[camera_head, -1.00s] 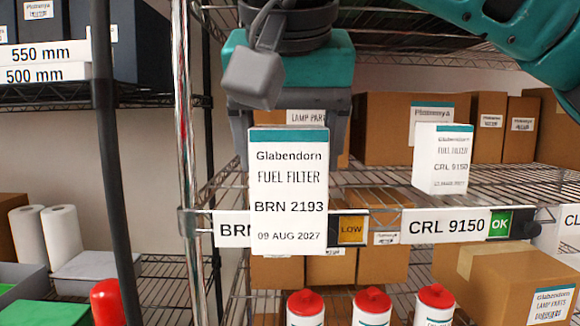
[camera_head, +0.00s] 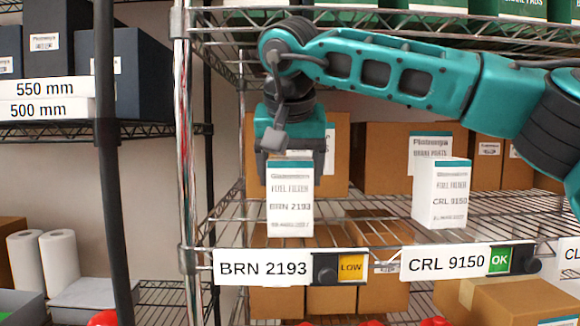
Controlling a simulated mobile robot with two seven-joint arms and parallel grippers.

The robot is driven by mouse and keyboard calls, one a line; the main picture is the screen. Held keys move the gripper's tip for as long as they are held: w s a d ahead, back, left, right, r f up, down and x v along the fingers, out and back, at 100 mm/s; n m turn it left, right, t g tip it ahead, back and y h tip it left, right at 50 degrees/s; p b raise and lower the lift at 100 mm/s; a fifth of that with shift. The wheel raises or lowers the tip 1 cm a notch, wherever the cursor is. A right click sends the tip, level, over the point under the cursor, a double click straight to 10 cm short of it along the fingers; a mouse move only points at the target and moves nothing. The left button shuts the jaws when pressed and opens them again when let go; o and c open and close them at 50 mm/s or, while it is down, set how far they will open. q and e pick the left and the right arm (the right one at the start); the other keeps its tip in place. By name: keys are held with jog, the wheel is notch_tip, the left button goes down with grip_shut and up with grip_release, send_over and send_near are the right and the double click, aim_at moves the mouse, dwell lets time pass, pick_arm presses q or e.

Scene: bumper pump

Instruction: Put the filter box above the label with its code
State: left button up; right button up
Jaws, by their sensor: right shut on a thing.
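The white filter box (camera_head: 290,205) with a teal top band reads FUEL FILTER BRN 2193. My right gripper (camera_head: 291,165) comes down from above and is shut on its top. The box is upright over the wire shelf, behind and above the shelf label BRN 2193 (camera_head: 262,268); I cannot tell whether its bottom touches the shelf. A second filter box, CRL 9150 (camera_head: 441,195), stands on the shelf to the right, above the label CRL 9150 (camera_head: 446,262). My left gripper is not in view.
A yellow LOW tag (camera_head: 350,267) and a green OK tag (camera_head: 500,260) are on the shelf's front rail. Brown cartons (camera_head: 385,160) stand at the back of the shelf. A metal post (camera_head: 181,120) bounds the shelf on the left. Free wire shelf lies between the two filter boxes.

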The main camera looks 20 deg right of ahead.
jog(key=shift+s, duration=0.15)
jog(key=shift+f, duration=0.1)
jog(key=o, duration=1.4)
jog(key=shift+c, duration=0.2)
jog(key=shift+r, duration=0.2)
jog(key=p+v, duration=0.1)
jog(key=v, duration=0.6)
jog(key=shift+s+r, duration=0.1)
jog(key=shift+s, duration=0.05)
